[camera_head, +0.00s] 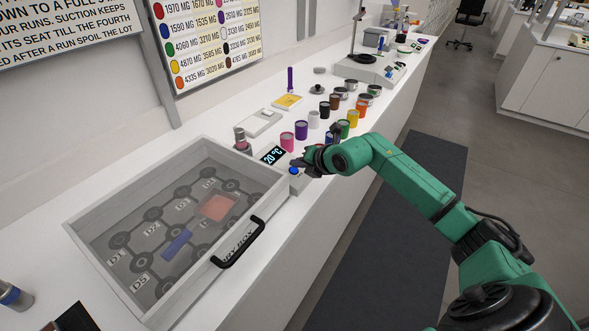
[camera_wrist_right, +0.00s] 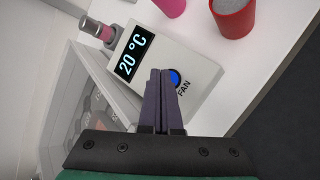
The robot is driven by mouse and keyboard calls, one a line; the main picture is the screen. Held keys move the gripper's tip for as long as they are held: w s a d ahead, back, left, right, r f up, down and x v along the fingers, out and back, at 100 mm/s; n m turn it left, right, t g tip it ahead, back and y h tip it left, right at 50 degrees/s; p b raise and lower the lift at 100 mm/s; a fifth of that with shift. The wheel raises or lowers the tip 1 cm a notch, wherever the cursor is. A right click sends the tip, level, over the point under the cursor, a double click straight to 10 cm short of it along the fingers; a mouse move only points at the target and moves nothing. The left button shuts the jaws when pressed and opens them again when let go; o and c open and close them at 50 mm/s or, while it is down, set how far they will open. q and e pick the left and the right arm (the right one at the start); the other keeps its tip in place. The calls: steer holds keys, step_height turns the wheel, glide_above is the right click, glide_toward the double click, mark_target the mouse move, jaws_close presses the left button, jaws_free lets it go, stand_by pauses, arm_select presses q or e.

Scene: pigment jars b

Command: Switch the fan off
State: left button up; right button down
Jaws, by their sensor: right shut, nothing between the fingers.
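The fan button (camera_head: 294,171) is a round blue button on a white control box beside the drybox. In the right wrist view the blue button (camera_wrist_right: 174,77) sits near the word FAN, partly hidden behind my fingers. The control box (camera_wrist_right: 198,65) also bears a black display (camera_wrist_right: 132,54) reading 20 °C, which shows in the head view too (camera_head: 273,156). My right gripper (camera_wrist_right: 160,74) is shut and empty, its fingertips overlapping the button's left side in the wrist view; I cannot tell whether they touch it. In the head view my right gripper (camera_head: 304,164) is just beside the button. My left gripper is out of view.
The drybox (camera_head: 100,204) with a black handle (camera_head: 240,244) stands left of the control box. Several colored jars, among them a pink jar (camera_head: 287,142) and a purple jar (camera_head: 301,130), stand behind. A red jar (camera_wrist_right: 234,18) is close to my right gripper. The floor on the right is open.

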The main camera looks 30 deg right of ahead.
steer(key=shift+f+b, duration=0.3)
steer(key=shift+f, duration=0.1)
steer(key=shift+r, duration=0.1)
steer(key=shift+s+r+p, duration=0.2)
steer(key=shift+r+p, duration=0.4)
steer(key=shift+r, duration=0.2)
steer(key=shift+d+r, duration=0.1)
steer(key=shift+r+p, duration=0.3)
steer(key=shift+r, duration=0.05)
steer(key=r, duration=0.1)
steer(key=s+r+p, duration=0.1)
steer(key=r, duration=0.1)
steer(key=r+p, duration=0.1)
steer(key=r, duration=0.1)
steer(key=shift+s+d, duration=0.15)
steer(key=shift+d, duration=0.25)
